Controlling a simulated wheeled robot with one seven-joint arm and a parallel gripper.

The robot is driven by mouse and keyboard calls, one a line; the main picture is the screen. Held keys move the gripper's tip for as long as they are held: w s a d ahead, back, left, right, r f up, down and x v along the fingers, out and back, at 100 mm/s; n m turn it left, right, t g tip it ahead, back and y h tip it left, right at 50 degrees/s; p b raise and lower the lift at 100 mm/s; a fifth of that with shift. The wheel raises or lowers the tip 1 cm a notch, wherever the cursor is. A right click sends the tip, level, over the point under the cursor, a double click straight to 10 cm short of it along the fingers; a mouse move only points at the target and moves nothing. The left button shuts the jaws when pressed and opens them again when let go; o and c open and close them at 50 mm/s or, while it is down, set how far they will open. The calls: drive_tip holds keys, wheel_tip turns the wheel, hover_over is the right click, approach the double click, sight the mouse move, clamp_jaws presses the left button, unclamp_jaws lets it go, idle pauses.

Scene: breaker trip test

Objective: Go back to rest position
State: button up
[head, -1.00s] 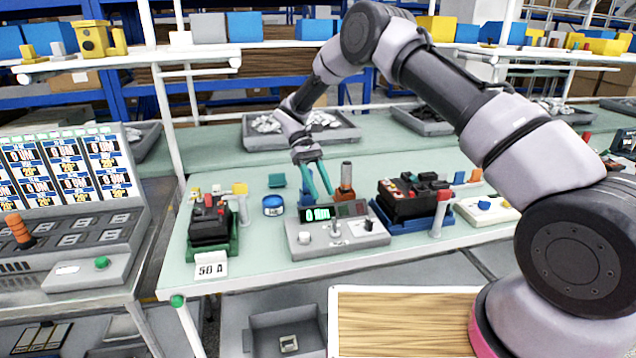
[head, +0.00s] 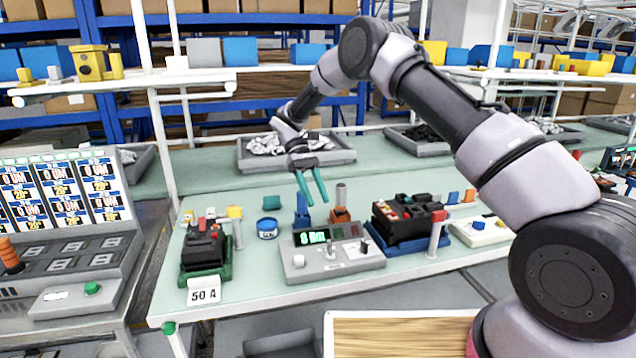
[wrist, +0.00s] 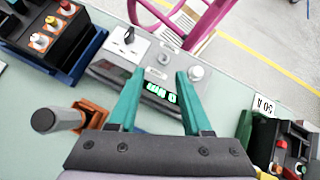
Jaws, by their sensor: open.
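My gripper (head: 312,187) has teal fingers and is open and empty. In the head view it hangs above the back of the grey test box (head: 330,256), which has a lit green display, a knob and a small lever. In the wrist view the two fingers (wrist: 160,100) are spread on either side of the box's display (wrist: 161,97). A black breaker in a green holder (head: 205,252) stands left of the box, behind a "50 A" card (head: 204,291). A larger black breaker unit in a blue holder (head: 405,222) stands to the right.
An orange block with a grey post (head: 340,205) stands close to my gripper. A blue round tin (head: 267,228) is to its left. Grey bins (head: 297,160) stand behind, below a loaded shelf (head: 190,75). A control console (head: 60,235) is at the left.

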drive_tip(key=s+d+r+m+t+y, duration=0.25)
drive_tip(key=d+r, duration=0.45)
drive_tip(key=r, duration=0.4)
drive_tip(key=s+d+r+m+t+y, duration=0.1)
drive_tip(key=d+r+m+t+y, duration=0.15)
drive_tip(key=d+r, duration=0.7)
drive_tip(key=s+d+r+m+t+y, duration=0.1)
drive_tip(key=s+d+r+m+t, duration=0.2)
drive_tip(key=s, duration=0.6)
drive_tip(key=s+d+r+m+t, duration=0.4)
drive_tip(key=s+d+r+t, duration=0.2)
drive_tip(key=s, duration=0.3)
drive_tip(key=shift+s+d+r+t+y, duration=0.25)
drive_tip(key=shift+d+t+y, duration=0.15)
drive_tip(key=shift+d, duration=0.5)
drive_tip(key=shift+a, duration=0.1)
